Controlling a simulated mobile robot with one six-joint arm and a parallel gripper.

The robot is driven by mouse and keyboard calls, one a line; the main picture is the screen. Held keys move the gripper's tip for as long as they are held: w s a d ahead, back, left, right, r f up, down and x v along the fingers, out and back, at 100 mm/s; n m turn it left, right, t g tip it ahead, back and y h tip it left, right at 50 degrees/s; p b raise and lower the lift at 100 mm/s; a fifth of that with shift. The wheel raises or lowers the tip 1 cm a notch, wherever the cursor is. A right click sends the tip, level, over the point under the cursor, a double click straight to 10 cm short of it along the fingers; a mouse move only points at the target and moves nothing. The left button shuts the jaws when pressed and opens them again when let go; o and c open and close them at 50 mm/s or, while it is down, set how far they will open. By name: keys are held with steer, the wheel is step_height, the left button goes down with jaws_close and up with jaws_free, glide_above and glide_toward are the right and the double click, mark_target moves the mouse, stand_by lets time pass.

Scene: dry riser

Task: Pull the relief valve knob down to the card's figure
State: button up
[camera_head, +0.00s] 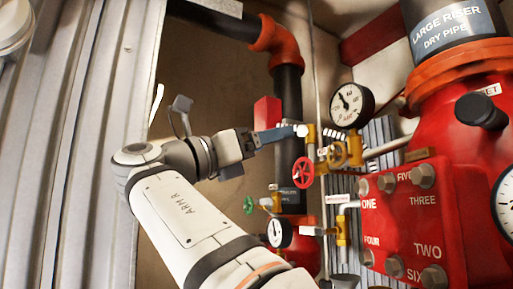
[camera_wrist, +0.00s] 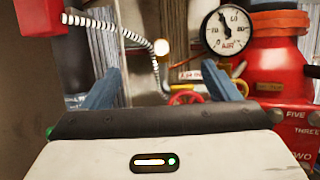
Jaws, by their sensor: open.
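A small pale round knob (camera_head: 302,130) sits on the brass fittings just past my fingertips in the head view. It shows between my fingers, toward the top, in the wrist view (camera_wrist: 162,47); I cannot tell for certain that it is the relief valve knob. My gripper (camera_head: 288,132) is open, its blue fingers spread (camera_wrist: 164,86), with nothing between them. I cannot tell whether a finger touches the knob. A white-faced gauge (camera_head: 352,105) stands right of the knob, also in the wrist view (camera_wrist: 228,30). A small white card (camera_wrist: 196,73) is below it, its text unreadable.
A red handwheel (camera_head: 303,172) is just below the knob. A green handwheel (camera_head: 263,203) and a lower gauge (camera_head: 279,233) are further down. The bolted red riser (camera_head: 415,225) crowds the right. A ribbed hose (camera_wrist: 110,28) hangs from a red box (camera_wrist: 40,17).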

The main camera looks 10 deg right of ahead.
mark_target(300, 132)
steer(key=p+x, duration=0.1)
steer(key=x, duration=0.7)
steer(key=shift+s+d+r+p, duration=0.2)
steer(key=shift+p, duration=0.15)
steer(key=shift+w+d+r, duration=0.1)
steer(key=shift+w+d, duration=0.1)
steer(key=shift+d, duration=0.3)
steer(key=shift+c, duration=0.3)
jaws_close()
stand_by(0.3)
